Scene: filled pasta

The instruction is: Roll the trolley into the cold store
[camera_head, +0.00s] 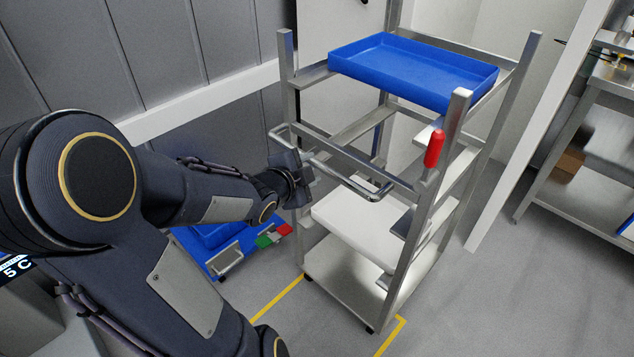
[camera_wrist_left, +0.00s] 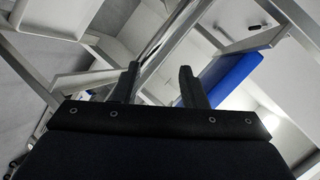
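The metal trolley (camera_head: 398,262) stands upright on the floor in the head view, with a bar handle (camera_head: 352,184) across its near side. A blue tray (camera_head: 415,72) sits on its top level and a white tray (camera_head: 350,222) lower down. A red grip (camera_head: 434,149) is on its near right post. My left gripper (camera_head: 300,172) is at the left part of the handle. In the left wrist view its fingers (camera_wrist_left: 158,85) are apart, with trolley rails beyond; I see no bar clearly clamped between them. My right gripper is not in view.
A blue crate (camera_head: 215,262) with a red, white and green item stands on the floor left of the trolley. Yellow floor lines (camera_head: 279,299) run by the trolley's base. A white wall edge (camera_head: 535,130) and a metal bench (camera_head: 585,205) stand at right. Floor between is clear.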

